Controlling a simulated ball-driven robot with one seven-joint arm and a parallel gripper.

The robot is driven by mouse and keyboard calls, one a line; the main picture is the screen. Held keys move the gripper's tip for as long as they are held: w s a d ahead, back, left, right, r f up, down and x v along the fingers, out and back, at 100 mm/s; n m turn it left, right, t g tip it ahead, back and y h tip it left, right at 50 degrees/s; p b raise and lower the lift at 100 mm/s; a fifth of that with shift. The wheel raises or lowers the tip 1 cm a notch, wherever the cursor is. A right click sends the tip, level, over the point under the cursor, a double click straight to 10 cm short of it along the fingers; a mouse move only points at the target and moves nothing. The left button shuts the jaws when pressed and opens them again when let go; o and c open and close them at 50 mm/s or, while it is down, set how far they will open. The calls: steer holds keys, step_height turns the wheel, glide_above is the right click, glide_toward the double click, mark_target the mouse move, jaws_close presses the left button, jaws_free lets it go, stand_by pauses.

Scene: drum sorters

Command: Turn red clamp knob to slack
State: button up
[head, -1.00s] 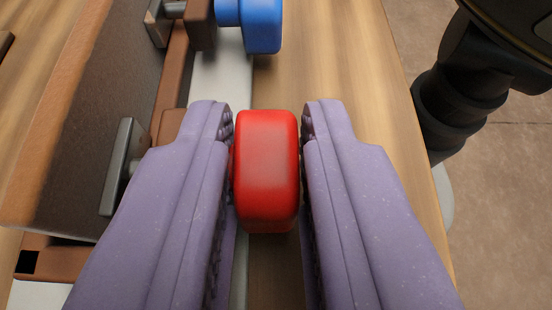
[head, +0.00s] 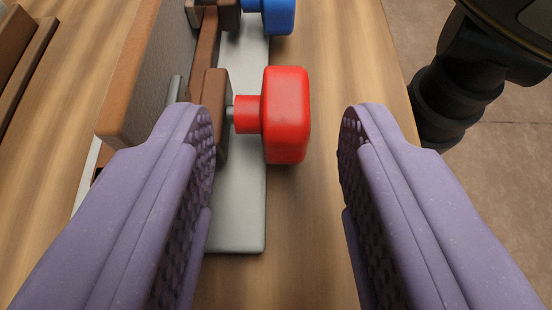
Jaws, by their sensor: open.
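The red clamp knob (head: 287,115) is a rounded block with a short red collar on a thin shaft, set in a brown bracket (head: 216,105) on a pale grey base plate (head: 240,205). Its long side runs along the picture's vertical. My gripper (head: 272,125) is open, with its two purple fingers spread wide. The knob lies in view between and beyond the fingertips, and neither finger appears to touch it. The left finger covers part of the bracket and plate.
A blue knob (head: 279,14) sits farther along the same plate at the top. A brown slanted panel (head: 150,80) stands left of the brackets. The wooden table (head: 345,60) is bare right of the knob, with its edge farther right. A dark ribbed thing (head: 445,105) stands beyond that edge.

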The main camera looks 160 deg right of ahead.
steer(key=shift+v, duration=2.2)
